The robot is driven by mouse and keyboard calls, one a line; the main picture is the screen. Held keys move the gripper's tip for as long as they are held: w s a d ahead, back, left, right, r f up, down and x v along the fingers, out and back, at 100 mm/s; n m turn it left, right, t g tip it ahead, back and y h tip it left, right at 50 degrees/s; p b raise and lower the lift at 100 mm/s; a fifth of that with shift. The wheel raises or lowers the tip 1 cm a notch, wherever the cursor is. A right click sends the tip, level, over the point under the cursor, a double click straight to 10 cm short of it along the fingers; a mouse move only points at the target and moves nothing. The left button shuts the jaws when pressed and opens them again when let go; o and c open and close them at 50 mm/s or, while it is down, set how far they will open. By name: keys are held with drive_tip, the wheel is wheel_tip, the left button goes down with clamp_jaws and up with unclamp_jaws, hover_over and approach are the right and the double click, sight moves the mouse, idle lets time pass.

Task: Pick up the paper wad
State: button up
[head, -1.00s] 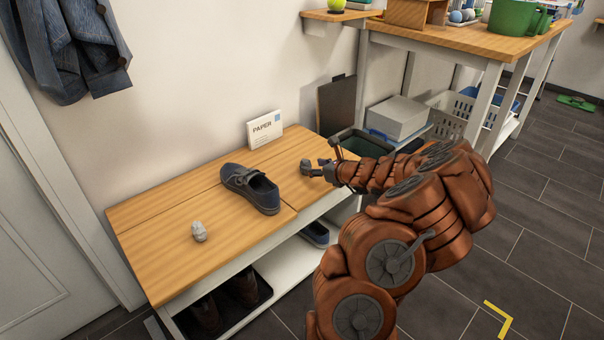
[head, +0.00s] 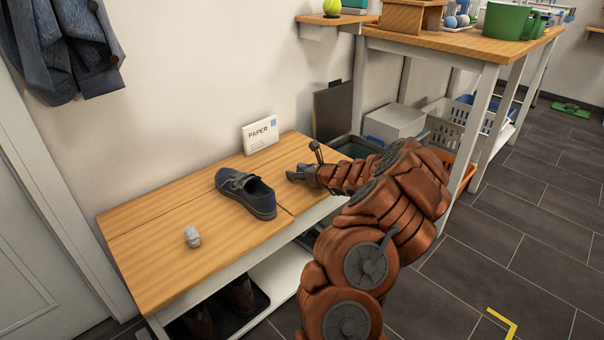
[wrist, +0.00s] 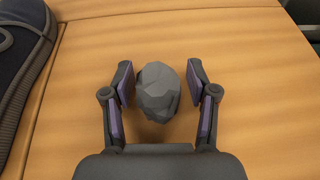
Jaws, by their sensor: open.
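A second, light grey lump (head: 192,237) lies apart on the left part of the bench.
A dark blue shoe (head: 247,193) stands on the bench (head: 150,260), left of my gripper; its edge shows in the wrist view (wrist: 22,75). A white PAPER box (head: 261,136) stands by the wall. A taller table (head: 470,42) is at the right.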

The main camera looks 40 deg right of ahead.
drive_tip(key=shift+c, duration=0.3)
drive_tip(key=c, duration=0.8)
drive_tip(key=shift+r, duration=0.15)
